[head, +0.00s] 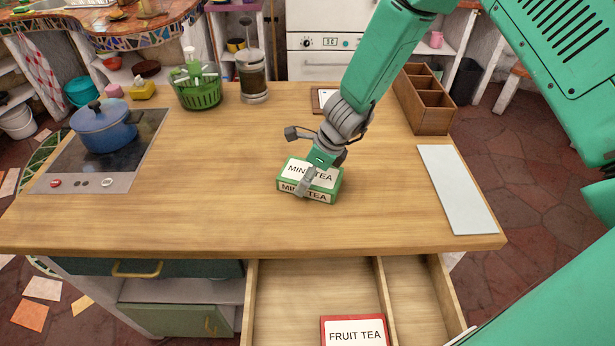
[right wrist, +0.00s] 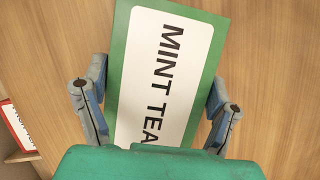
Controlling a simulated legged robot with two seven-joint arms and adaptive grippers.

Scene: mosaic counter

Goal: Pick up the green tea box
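The green tea box (head: 325,178), labelled MINT TEA, lies flat on the wooden counter near the front middle. It shows close up in the right wrist view (right wrist: 165,70), lying between the two fingers. My right gripper (head: 309,178) points down over the box, with one finger in front of its front side. In the right wrist view the fingers of my right gripper (right wrist: 158,95) stand along both long sides, very close to the box. I cannot tell whether they press on it. My left gripper is not in view.
A red FRUIT TEA box (head: 354,332) lies in the open drawer (head: 312,285) below the counter front. A blue pot (head: 105,130) stands on the hob at left. A wooden divided box (head: 425,105) and a pale board (head: 457,190) are at right. Counter around the box is clear.

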